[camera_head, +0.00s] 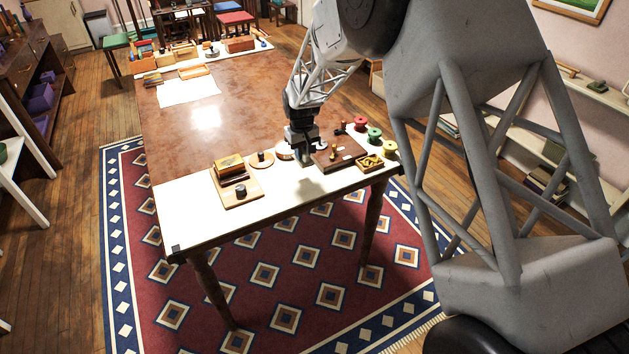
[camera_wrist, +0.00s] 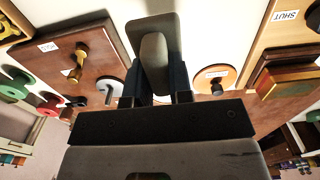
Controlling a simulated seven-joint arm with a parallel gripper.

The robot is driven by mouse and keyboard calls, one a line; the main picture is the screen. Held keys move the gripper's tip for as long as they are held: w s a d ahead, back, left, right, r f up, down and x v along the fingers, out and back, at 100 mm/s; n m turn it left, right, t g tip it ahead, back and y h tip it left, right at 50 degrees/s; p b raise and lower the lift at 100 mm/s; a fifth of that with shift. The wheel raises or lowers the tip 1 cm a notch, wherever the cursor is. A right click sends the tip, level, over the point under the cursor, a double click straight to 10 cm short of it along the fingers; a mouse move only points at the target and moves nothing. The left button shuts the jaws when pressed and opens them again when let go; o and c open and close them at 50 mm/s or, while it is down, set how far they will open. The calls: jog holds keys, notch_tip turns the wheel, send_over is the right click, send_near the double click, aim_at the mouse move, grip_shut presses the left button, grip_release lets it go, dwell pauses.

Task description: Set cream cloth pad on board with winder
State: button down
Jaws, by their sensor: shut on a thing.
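My gripper (camera_head: 303,148) is over the near white strip of the table and is shut on a greyish, shaded piece, which I take to be the cream cloth pad (camera_wrist: 153,58). In the wrist view it has a rounded grip between the fingers and a wider rounded slab beyond. The dark brown board with the winder (camera_head: 348,150) lies just right of my gripper in the head view. It also shows at left in the wrist view (camera_wrist: 98,48), with the brass winder (camera_wrist: 76,64) and a white label on it. The pad is apart from this board, over the white surface.
A light board (camera_head: 227,200) with a yellow-brown box (camera_head: 229,166) and dark knob lies left. A wooden disc (camera_head: 262,161) and a pale disc (camera_head: 284,152) are close to my gripper. Red, green (camera_head: 374,134) and yellow spools and a small tray (camera_head: 370,162) are right.

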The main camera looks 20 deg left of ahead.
jog(key=s+d+f, duration=0.2)
jog(key=s+d, duration=1)
jog(key=s, duration=0.2)
jog(key=shift+w+a+f, duration=0.1)
jog(key=shift+f, duration=0.05)
send_over(315, 179)
jog(key=shift+f, duration=0.7)
jog(key=shift+f, duration=1.75)
jog(key=shift+f, duration=0.15)
jog(key=c, duration=1)
grip_release()
